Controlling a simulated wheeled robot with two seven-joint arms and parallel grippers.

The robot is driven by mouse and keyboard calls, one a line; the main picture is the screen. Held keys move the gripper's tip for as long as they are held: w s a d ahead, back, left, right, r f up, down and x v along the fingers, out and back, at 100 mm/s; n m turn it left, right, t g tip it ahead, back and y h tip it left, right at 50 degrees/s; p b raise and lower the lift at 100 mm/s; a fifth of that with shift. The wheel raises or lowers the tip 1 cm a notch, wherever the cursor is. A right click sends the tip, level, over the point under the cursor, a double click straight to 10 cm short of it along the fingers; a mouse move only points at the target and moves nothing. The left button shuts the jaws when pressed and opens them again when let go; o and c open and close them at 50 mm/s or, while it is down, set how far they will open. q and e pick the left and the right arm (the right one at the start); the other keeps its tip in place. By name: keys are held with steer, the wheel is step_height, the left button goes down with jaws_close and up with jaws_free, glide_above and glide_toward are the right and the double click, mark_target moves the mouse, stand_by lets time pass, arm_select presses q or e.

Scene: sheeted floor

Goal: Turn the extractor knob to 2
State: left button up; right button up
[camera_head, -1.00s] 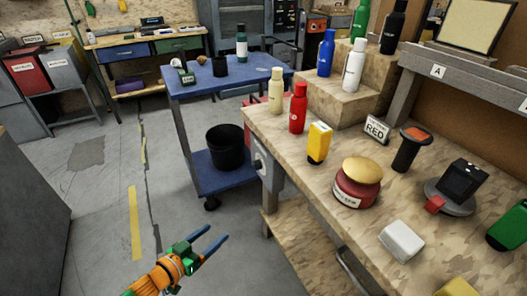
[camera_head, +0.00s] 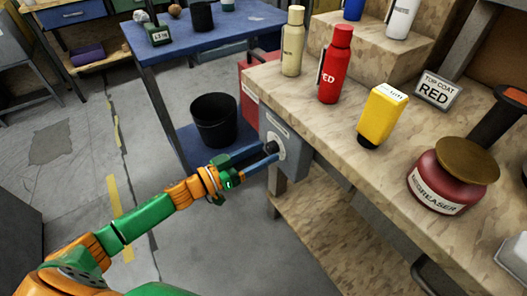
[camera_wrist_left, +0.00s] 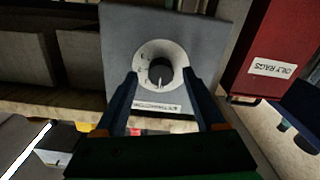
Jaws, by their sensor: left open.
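The extractor knob (camera_head: 271,147) is black on a round pale dial, on a grey box (camera_head: 283,130) at the bench's left end. In the left wrist view the knob (camera_wrist_left: 160,71) sits in the middle, with a white pointer mark toward the picture's bottom. The dial's numbers are too small to read. A label (camera_wrist_left: 156,107) shows on the box below the dial. My left gripper (camera_head: 271,154) is open, its blue fingers reaching toward the knob. In the left wrist view its fingertips (camera_wrist_left: 160,78) lie on either side of the knob; contact cannot be told. My right gripper is not in view.
The wooden bench (camera_head: 320,110) holds a red bottle (camera_head: 335,65), a cream bottle (camera_head: 292,42), a yellow bottle (camera_head: 382,112) and a degreaser jar (camera_head: 440,185). A black bin (camera_head: 214,120) stands on the blue cart. A red oily-rags box (camera_wrist_left: 275,50) is beside the knob's box.

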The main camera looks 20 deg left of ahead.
arm_select(q)
steer(key=shift+w+d, duration=0.3)
steer(key=shift+w, duration=0.1)
jaws_close()
